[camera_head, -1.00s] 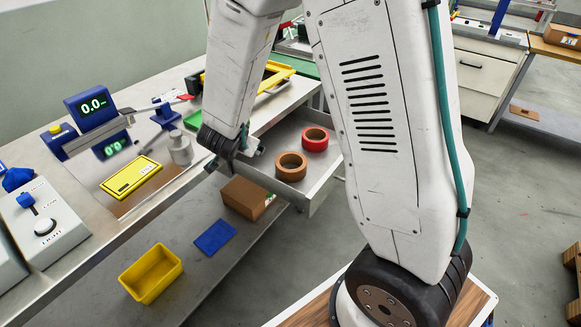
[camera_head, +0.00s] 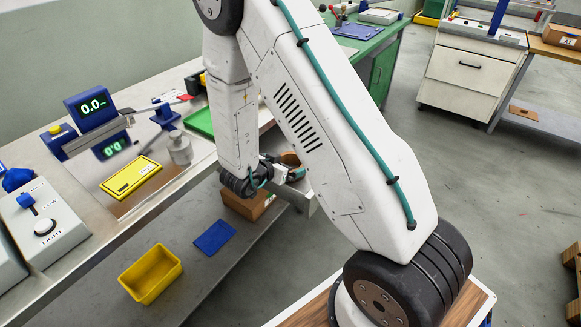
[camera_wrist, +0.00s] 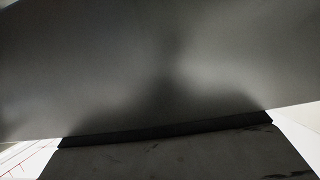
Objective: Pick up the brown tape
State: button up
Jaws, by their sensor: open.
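The brown tape (camera_head: 290,159) is a roll in the open drawer (camera_head: 304,200) under the workbench. In the head view only part of its ring shows, and my arm and gripper hide the rest. My gripper (camera_head: 282,173) is open at the drawer, just in front of the roll in the picture. I cannot tell whether it touches the roll. The wrist view shows only a blurred dark grey surface close up, with no tape to be made out.
A cardboard box (camera_head: 246,203) sits on the lower shelf below the drawer, near a blue pad (camera_head: 214,237) and a yellow bin (camera_head: 151,273). A scale display (camera_head: 92,106) and a yellow device (camera_head: 131,177) are on the bench. The floor to the right is open.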

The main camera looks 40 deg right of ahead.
jog(key=shift+w+d+f, duration=0.2)
jog(key=shift+d+f, duration=0.05)
jog(key=shift+d, duration=0.25)
jog(key=c, duration=0.7)
